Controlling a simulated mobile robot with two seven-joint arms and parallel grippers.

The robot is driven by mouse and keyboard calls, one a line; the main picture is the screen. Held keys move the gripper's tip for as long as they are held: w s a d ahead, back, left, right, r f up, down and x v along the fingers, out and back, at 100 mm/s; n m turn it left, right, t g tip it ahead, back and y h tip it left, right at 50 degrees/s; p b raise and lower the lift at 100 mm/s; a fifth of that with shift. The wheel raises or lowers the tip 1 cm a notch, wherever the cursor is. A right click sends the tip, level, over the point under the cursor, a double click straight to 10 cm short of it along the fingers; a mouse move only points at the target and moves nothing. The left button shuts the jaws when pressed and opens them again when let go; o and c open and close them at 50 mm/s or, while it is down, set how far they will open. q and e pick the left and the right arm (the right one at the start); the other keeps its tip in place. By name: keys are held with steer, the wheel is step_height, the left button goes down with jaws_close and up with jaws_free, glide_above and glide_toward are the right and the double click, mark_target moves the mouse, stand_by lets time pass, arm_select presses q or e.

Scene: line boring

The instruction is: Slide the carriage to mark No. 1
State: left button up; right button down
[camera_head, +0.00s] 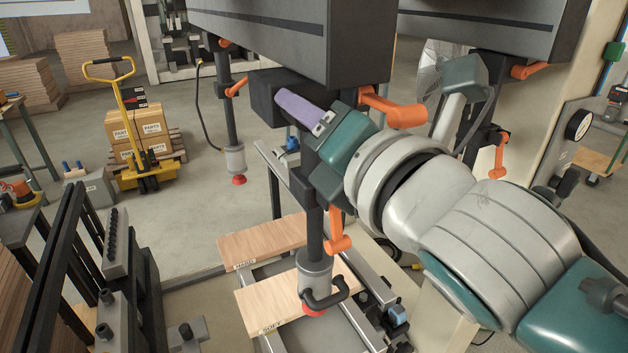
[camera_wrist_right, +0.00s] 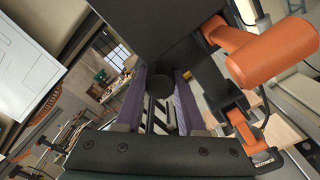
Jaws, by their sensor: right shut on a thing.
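My right gripper (camera_head: 284,98) reaches in from the right in the head view. Its purple fingers are against a black block (camera_head: 262,97) under a large grey housing (camera_head: 288,35). In the right wrist view, the gripper (camera_wrist_right: 162,84) has a dark round knob (camera_wrist_right: 172,88) between its purple fingers, and it is shut on this knob. I cannot tell for sure which part is the carriage; the grey housing and black block may belong to it. No mark No. 1 is readable. My left gripper is not in view.
Orange levers (camera_head: 395,106) stick out near my wrist. A yellow pallet truck (camera_head: 125,110) with boxes stands at the back left. Black racks (camera_head: 75,255) stand at the left.

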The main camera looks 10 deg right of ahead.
mark_target(291, 124)
steer(key=shift+b+x, duration=0.85)
steer(key=shift+x, duration=1.15)
steer(key=shift+b+x, duration=0.9)
steer(key=shift+x, duration=0.45)
steer(key=shift+w+a+f+b, duration=0.1)
steer(key=shift+w+a+b, duration=0.15)
steer(key=shift+w, duration=0.4)
